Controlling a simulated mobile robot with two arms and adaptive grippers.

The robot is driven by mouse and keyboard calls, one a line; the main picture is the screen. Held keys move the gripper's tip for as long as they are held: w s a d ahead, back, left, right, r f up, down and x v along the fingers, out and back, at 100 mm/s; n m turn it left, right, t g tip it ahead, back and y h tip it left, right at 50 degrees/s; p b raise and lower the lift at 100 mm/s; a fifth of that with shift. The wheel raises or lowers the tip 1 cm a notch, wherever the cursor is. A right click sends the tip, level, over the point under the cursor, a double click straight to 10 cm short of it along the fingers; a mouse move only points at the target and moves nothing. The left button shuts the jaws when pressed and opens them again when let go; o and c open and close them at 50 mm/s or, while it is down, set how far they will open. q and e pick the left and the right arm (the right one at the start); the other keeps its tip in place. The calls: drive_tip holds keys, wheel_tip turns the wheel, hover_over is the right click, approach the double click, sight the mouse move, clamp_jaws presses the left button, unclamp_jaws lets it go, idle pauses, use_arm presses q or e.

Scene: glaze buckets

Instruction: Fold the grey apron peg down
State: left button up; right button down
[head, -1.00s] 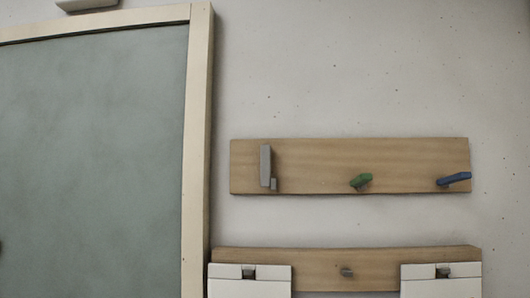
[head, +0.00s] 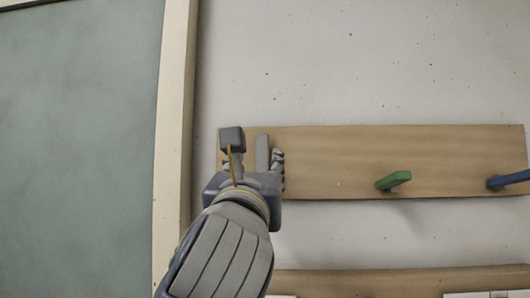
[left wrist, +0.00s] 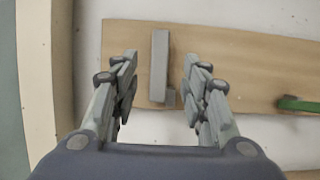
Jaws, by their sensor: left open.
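The grey apron peg (head: 262,152) is on the left part of the upper wooden board. It stands upright against the board; its lower part is hidden behind my gripper in the head view. In the left wrist view the grey peg (left wrist: 159,66) shows as an upright bar with a small stub at its lower right. My left gripper (head: 255,150) is open in front of it, and in the left wrist view its fingers (left wrist: 160,75) stand apart on either side of the peg with gaps visible. My right gripper is in neither view.
The upper board (head: 330,160) also carries a green peg (head: 393,181) and a blue peg (head: 508,180), both sticking out to the right of the grey one. A second board (head: 380,282) runs below. A pale door frame (head: 172,150) stands close on the left.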

sight(262, 142)
use_arm(q)
drive_tip(key=w+r+p, duration=0.1)
drive_tip(key=r, duration=0.1)
drive_tip(key=w+r+p, duration=0.2)
drive_tip(key=shift+w, duration=0.1)
drive_tip(key=x, duration=0.1)
drive_tip(key=p+x, duration=0.1)
drive_tip(key=x, duration=0.1)
drive_tip(key=shift+w+f, duration=0.3)
drive_tip(key=shift+w, duration=0.05)
drive_tip(key=shift+w+r+p, duration=0.25)
drive_tip(key=shift+w+p, duration=0.2)
drive_tip(key=shift+p, duration=0.05)
drive_tip(key=shift+w, duration=0.1)
drive_tip(key=c, duration=0.5)
clamp_jaws()
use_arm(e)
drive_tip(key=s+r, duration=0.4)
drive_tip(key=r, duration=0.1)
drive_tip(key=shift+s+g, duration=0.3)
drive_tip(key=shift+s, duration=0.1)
